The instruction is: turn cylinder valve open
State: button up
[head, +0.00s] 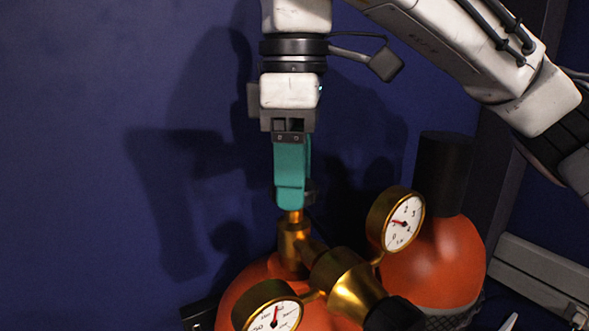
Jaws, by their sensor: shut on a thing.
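An orange cylinder (243,290) stands at the bottom centre in the head view, with its lower part cut off by the picture edge. A brass valve body (292,240) rises from its top. My gripper (293,195), with teal fingers pointing straight down, is shut at the top of this valve. The valve's handle is mostly hidden by the fingers; a small dark part of it (309,192) shows at their right side. A brass regulator (347,283) joins the valve, with one gauge (400,222) at upper right and another (272,314) at lower left.
A second orange cylinder (440,262) with a black cap (443,172) stands close behind on the right. A dark blue wall (80,150) lies behind. A grey rail (540,275) runs at lower right. The left side is free.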

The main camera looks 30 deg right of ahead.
jog(key=n, duration=0.6)
jog(key=shift+n, duration=0.3)
jog(key=n, duration=0.6)
jog(key=shift+w+r, duration=0.1)
dwell(0.3)
jog(key=o, duration=1.1)
jog(key=shift+c, duration=0.2)
notch_tip(320, 180, up, 11)
